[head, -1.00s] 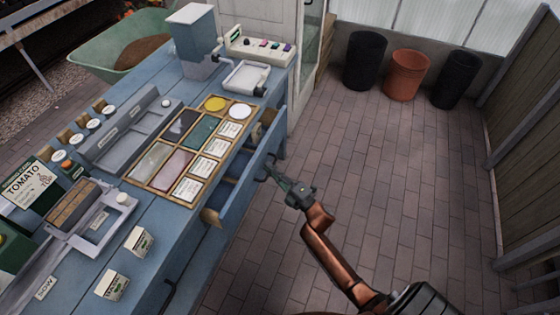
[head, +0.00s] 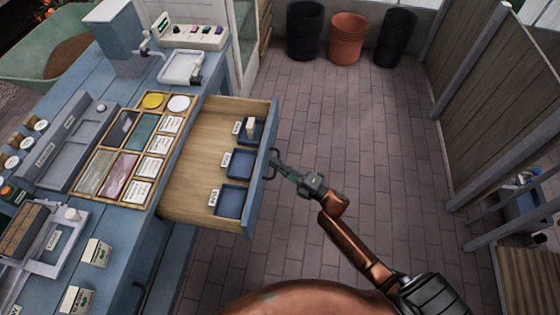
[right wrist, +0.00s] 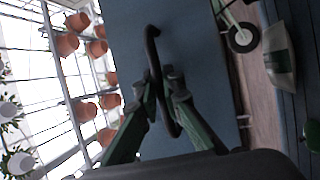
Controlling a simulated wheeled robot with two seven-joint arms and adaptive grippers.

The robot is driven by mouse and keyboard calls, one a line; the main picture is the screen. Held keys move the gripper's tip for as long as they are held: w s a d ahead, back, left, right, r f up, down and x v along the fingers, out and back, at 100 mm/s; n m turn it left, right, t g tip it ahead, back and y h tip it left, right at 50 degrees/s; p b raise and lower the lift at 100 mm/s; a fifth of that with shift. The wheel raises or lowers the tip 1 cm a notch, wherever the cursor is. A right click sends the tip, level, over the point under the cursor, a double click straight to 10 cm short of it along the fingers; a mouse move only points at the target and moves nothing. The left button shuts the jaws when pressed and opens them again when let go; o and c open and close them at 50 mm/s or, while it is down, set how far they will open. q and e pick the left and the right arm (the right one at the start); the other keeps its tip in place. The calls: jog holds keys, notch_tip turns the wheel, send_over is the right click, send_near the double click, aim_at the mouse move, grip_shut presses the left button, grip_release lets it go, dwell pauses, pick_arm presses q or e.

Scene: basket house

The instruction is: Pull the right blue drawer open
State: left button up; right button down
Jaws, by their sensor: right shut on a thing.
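The right blue drawer (head: 257,190) stands well out from the blue workbench (head: 150,232), with its wooden inside showing. Several small blue trays (head: 241,163) with white labels lie in it. My right gripper (head: 276,163) is at the middle of the drawer's front, shut on the dark handle. In the right wrist view both green fingers (right wrist: 163,88) close around the curved dark handle (right wrist: 152,50), with the blue drawer front (right wrist: 207,75) behind it. My left gripper is not in view.
A wooden tray of labelled compartments (head: 156,146) lies on the bench. The paved floor (head: 345,130) right of the drawer is clear. Black and terracotta pots (head: 347,38) stand at the back wall. A wooden partition (head: 470,85) is at the right.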

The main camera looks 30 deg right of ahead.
jog(key=shift+s+d, duration=0.2)
jog(key=shift+d, duration=0.15)
jog(key=c, duration=2)
grip_release()
jog(key=shift+c, duration=0.2)
jog(key=v, duration=1.2)
